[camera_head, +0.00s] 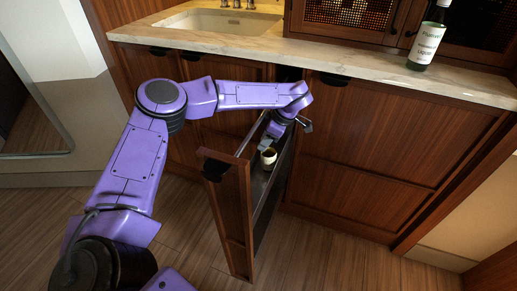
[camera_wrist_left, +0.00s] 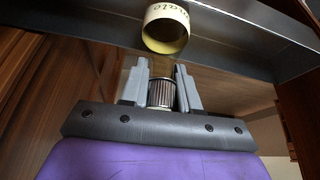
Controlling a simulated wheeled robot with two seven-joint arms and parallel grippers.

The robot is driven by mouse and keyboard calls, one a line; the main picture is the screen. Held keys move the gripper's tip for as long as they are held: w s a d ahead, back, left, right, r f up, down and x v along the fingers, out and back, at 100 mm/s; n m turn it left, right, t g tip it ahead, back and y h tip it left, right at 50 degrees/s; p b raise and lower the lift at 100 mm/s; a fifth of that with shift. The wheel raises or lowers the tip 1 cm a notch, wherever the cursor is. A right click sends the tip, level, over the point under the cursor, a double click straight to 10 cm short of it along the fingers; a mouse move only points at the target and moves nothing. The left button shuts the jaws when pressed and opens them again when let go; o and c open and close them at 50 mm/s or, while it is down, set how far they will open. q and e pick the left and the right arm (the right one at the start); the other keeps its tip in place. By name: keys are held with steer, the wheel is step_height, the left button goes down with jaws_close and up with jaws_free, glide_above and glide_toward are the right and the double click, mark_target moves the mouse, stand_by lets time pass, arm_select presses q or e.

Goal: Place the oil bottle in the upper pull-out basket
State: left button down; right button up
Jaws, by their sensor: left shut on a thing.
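My left gripper (camera_head: 266,143) reaches down into the narrow pull-out unit (camera_head: 232,215), which stands open from the cabinet. In the left wrist view its fingers (camera_wrist_left: 160,88) are shut on a small ribbed metallic cylinder (camera_wrist_left: 161,93), which looks like the cap of the oil bottle. A yellowish patch shows just beyond it; the rest of the bottle is hidden. A cream cup-like container (camera_head: 269,158) with a dark inside sits in the basket below the gripper. Its lettered rim (camera_wrist_left: 166,27) shows ahead of the fingers in the left wrist view. My right gripper is not in view.
A green bottle with a white liqueur label (camera_head: 428,38) stands on the marble counter (camera_head: 340,60). A sink (camera_head: 222,22) is at the back left. A dark metal basket rail (camera_wrist_left: 235,28) crosses ahead of the fingers. The wooden floor left of the unit is clear.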

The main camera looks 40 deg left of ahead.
arm_select(q)
steer(key=c, duration=0.7)
jaws_free()
steer(key=shift+a+f, duration=0.15)
steer(key=shift+r+p, duration=0.2)
steer(key=shift+p, duration=0.1)
steer(key=shift+w+d+r+p, duration=0.25)
steer(key=shift+d+r+p, duration=0.4)
steer(key=shift+p, duration=0.35)
steer(key=w+d, duration=0.1)
steer(key=d, duration=0.2)
steer(key=w+d+p, duration=0.1)
steer(key=d, duration=0.3)
steer(key=w+d, duration=0.1)
steer(key=d, duration=0.2)
steer(key=shift+w+d+f+p, duration=0.25)
steer(key=shift+w+p, duration=0.05)
steer(key=shift+w, duration=0.05)
